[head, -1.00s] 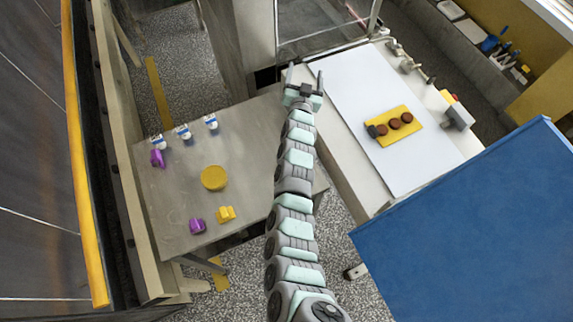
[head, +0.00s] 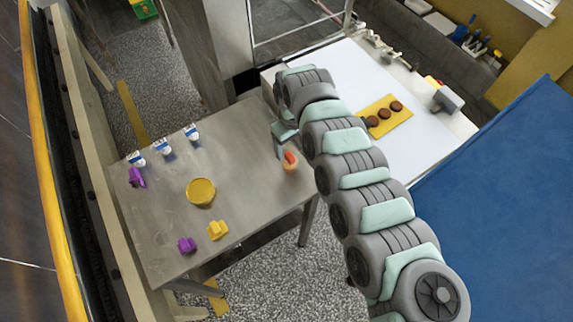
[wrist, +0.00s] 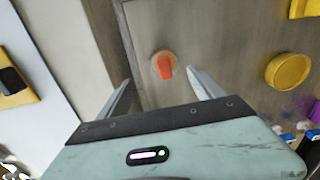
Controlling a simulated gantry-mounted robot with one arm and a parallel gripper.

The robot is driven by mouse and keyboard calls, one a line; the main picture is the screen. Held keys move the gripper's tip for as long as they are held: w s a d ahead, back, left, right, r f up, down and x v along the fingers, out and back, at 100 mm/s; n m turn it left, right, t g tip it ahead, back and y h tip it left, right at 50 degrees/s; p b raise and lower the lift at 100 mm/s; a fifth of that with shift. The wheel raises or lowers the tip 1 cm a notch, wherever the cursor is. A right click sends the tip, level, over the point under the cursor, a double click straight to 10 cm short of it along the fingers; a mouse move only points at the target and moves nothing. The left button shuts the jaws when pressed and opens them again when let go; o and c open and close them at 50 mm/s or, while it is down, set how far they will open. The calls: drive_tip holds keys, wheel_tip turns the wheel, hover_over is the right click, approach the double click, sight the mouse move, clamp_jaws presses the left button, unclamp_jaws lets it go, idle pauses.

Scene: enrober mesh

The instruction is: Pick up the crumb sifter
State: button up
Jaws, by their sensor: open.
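A small round orange item (head: 290,163) with a red-orange raised part stands near the right edge of the metal table; it looks most like the crumb sifter, though its details are too small to be sure. In the wrist view the orange item (wrist: 163,66) shows between and beyond my finger ends. My gripper (head: 281,150) is just beside and above it in the head view, partly hidden behind my arm. In the wrist view my gripper (wrist: 160,78) has its two fingers spread wide with nothing between them; no contact is visible.
The metal table (head: 240,150) also holds a round yellow tin (head: 201,192), a yellow block (head: 217,230), purple pieces (head: 187,245) and several small white-and-blue containers (head: 163,147). To the right, a yellow board (head: 385,125) with brown discs lies on a white surface (head: 435,130).

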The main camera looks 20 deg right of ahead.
sight(291, 154)
wheel_tip(291, 154, down, 5)
drive_tip(key=shift+a+r, duration=0.1)
drive_tip(key=shift+r, duration=0.05)
drive_tip(key=f, duration=0.5)
drive_tip(key=shift+s+a+f, duration=0.1)
drive_tip(key=shift+s+a, duration=0.2)
drive_tip(key=shift+a, duration=0.05)
drive_tip(key=c, duration=1.3)
